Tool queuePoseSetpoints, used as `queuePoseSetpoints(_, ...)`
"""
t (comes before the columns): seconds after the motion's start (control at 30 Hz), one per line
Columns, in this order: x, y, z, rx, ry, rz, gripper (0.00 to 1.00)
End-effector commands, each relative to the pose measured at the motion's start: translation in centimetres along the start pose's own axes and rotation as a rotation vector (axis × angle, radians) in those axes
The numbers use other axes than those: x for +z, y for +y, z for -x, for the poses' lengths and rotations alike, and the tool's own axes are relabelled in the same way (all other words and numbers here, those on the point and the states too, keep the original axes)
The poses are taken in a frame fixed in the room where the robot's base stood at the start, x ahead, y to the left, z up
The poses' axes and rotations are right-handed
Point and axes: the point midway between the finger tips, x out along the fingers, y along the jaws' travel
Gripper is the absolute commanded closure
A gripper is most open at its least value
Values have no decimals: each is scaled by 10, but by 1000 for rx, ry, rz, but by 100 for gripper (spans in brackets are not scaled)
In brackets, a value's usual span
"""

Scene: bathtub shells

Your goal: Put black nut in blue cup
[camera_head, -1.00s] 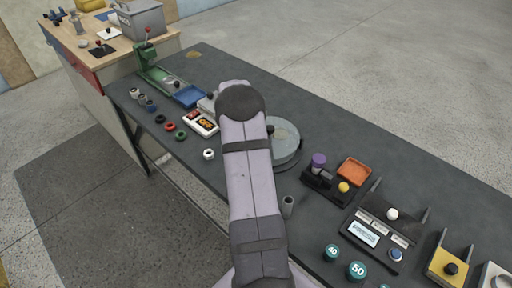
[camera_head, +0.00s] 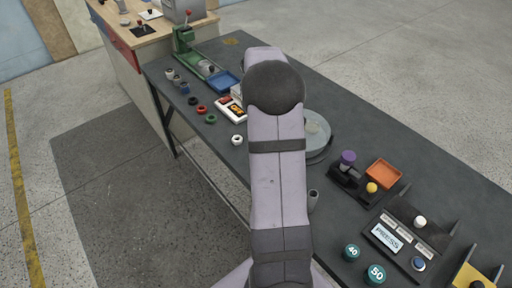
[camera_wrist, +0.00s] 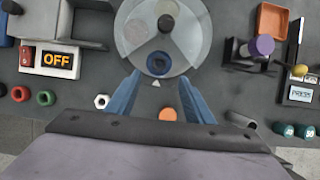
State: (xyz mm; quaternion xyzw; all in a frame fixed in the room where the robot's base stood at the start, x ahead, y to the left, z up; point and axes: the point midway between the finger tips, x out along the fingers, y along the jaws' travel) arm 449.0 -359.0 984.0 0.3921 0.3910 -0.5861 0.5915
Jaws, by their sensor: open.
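In the head view my arm hides the gripper.
Red (camera_head: 202,109), green (camera_head: 211,119) and white (camera_head: 237,140) nuts lie near the table's edge. A sign reading OFF (camera_wrist: 58,60), a blue tray (camera_head: 223,81) and the round dial (camera_wrist: 190,40) are close by. An orange tray (camera_head: 383,173) stands right.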

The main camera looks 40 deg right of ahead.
Motion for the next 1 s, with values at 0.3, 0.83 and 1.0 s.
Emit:
queuePoseSetpoints(0.3,-53,2,24,20,58,-184,53)
queuePoseSetpoints(0.83,-288,-100,104,-163,304,-1180,53)
queuePoseSetpoints(1.0,-325,-142,110,-256,314,-1410,53)
